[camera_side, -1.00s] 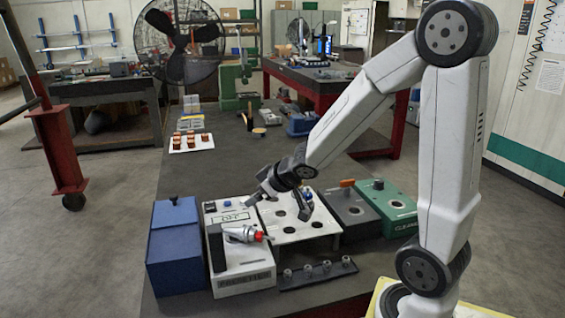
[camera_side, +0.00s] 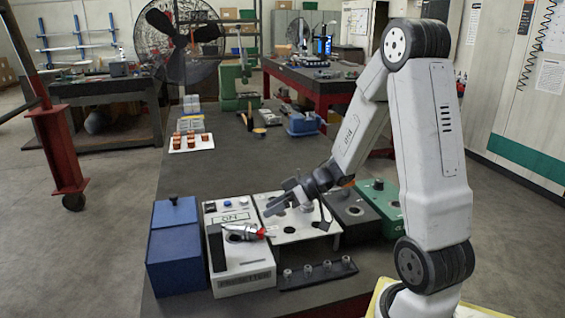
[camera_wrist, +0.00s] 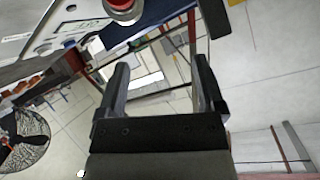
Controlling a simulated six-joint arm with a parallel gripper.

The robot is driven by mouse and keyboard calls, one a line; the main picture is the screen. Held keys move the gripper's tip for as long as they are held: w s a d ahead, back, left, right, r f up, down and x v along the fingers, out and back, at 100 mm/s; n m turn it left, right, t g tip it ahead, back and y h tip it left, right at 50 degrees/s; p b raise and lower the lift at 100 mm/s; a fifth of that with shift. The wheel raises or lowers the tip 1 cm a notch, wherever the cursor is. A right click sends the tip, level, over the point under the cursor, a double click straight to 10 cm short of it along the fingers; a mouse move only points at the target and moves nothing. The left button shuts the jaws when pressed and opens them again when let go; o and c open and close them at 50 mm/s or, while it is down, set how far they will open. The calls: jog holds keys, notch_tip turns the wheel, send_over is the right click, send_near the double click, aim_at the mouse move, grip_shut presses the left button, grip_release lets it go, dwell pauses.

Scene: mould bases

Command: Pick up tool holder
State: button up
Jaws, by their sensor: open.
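A silver tool holder with a red tip (camera_side: 246,233) lies on top of the white machine (camera_side: 243,283), its red end pointing right. My gripper (camera_side: 297,218) is open and empty. It hangs above the white plate with dark round holes (camera_side: 277,231), to the right of the tool holder and apart from it. In the wrist view my gripper (camera_wrist: 160,68) shows two dark fingers spread apart with nothing between them. A round red and grey part (camera_wrist: 122,8) shows at the top edge there; I cannot tell whether it is the tool holder.
A blue box (camera_side: 174,265) stands left of the white machine. A black rack (camera_side: 318,275) with several small metal pieces lies in front. A dark grey box (camera_side: 352,213) and a green box (camera_side: 384,203) stand at the right.

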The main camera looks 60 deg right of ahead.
aim_at(247, 245)
jog(key=shift+f, duration=1.95)
jog(key=shift+x, duration=1.3)
jog(key=shift+a, duration=0.1)
jog(key=shift+x, duration=2.7)
jog(key=shift+s+a, duration=0.1)
jog(key=shift+s, duration=0.1)
grip_shut()
